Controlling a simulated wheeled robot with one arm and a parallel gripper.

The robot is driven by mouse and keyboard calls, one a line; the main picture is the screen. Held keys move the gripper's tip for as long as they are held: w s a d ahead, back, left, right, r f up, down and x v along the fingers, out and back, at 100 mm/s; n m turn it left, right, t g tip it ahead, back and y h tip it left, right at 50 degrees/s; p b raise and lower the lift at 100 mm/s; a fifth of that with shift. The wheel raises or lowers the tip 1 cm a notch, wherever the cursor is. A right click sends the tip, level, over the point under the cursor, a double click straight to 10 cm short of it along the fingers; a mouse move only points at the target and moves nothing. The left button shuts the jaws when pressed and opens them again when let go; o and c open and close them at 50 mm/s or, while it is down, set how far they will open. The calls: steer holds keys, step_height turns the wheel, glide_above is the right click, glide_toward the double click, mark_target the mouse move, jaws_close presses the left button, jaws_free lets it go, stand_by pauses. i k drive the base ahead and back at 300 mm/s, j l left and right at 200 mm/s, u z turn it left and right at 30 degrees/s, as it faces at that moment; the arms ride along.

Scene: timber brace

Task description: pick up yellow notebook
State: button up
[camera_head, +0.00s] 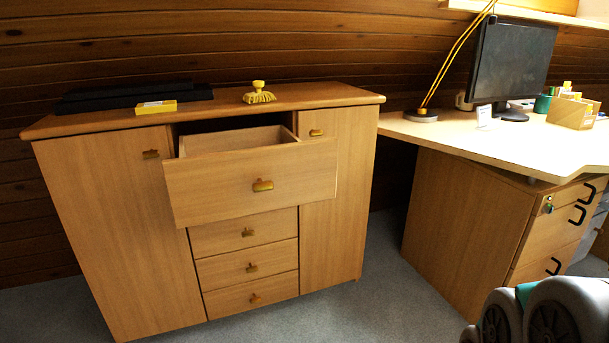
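A small flat yellow item with a pale label (157,107) lies on top of the wooden cabinet, near its front edge on the left side. It looks like the yellow notebook, though it is too small to be sure. Part of my own grey arm shows at the bottom right corner, far from it. My gripper's fingers are not in view.
The cabinet (330,93) has its top drawer (215,186) pulled out. A desk (470,130) with a monitor (512,60) stands right. Grey floor (375,270) lies clear between.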

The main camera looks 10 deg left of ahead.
mark_target(146, 108)
steer(key=u, duration=1.45)
steer(key=i+j+z, duration=0.1)
steer(key=z, duration=0.25)
steer(key=j+z, duration=0.2)
steer(key=z, duration=0.15)
steer(key=i+j+z, duration=0.1)
steer(key=j+z, duration=0.25)
steer(key=l, duration=0.1)
